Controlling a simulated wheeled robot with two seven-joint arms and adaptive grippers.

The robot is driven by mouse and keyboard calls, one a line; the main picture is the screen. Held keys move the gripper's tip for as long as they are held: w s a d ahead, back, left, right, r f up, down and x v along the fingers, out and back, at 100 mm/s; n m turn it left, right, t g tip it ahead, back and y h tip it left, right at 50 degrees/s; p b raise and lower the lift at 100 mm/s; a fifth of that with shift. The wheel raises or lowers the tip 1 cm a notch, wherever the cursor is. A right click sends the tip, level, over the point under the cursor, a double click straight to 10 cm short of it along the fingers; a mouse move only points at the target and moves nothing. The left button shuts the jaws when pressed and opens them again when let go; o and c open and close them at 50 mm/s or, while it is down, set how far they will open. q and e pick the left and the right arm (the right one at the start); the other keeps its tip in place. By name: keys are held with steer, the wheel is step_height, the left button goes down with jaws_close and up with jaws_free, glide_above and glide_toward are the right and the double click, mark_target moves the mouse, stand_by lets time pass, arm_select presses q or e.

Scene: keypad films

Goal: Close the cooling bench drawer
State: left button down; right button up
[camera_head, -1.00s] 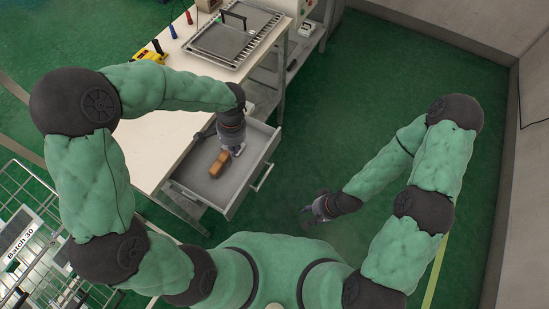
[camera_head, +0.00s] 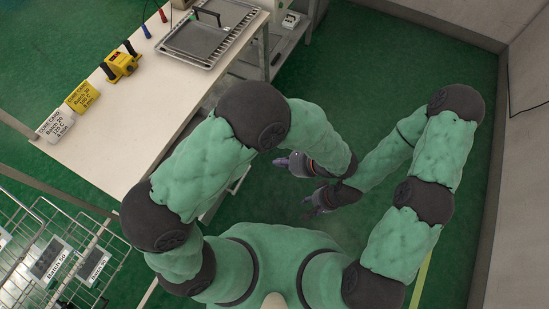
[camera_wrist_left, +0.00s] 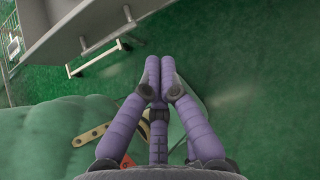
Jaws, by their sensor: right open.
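The cooling bench drawer shows only in part in the head view (camera_head: 239,180), behind my left arm. In the left wrist view its grey body (camera_wrist_left: 75,22) and pale bar handle (camera_wrist_left: 101,57) are at the upper left, and it appears pulled out. Its inside is mostly hidden. My left gripper (camera_head: 281,161) is to the right of the drawer, apart from it; in the left wrist view its purple fingers (camera_wrist_left: 159,62) are together with nothing between them. My right gripper (camera_head: 311,206) is open and empty, just below the left one over the floor.
A wire rack (camera_head: 60,255) stands at lower left. Green floor is free to the right of the bench, up to the wall.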

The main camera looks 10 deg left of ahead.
arm_select(q)
steer(key=w+a+f+b, duration=0.3)
steer(key=a+f, duration=0.3)
steer(key=a, duration=0.3)
steer(key=shift+w+a+b, duration=0.15)
steer(key=shift+a+b, duration=0.1)
steer(key=shift+b, duration=0.15)
steer(key=w+a, duration=0.2)
steer(key=a, duration=0.5)
steer(key=w+a+b, duration=0.1)
steer(key=w+a, duration=0.2)
steer(key=a, duration=0.4)
steer(key=w+a, duration=0.3)
steer(key=a, duration=0.4)
steer(key=shift+a+b, duration=0.3)
steer(key=shift+b, duration=0.05)
steer(key=shift+d, duration=0.1)
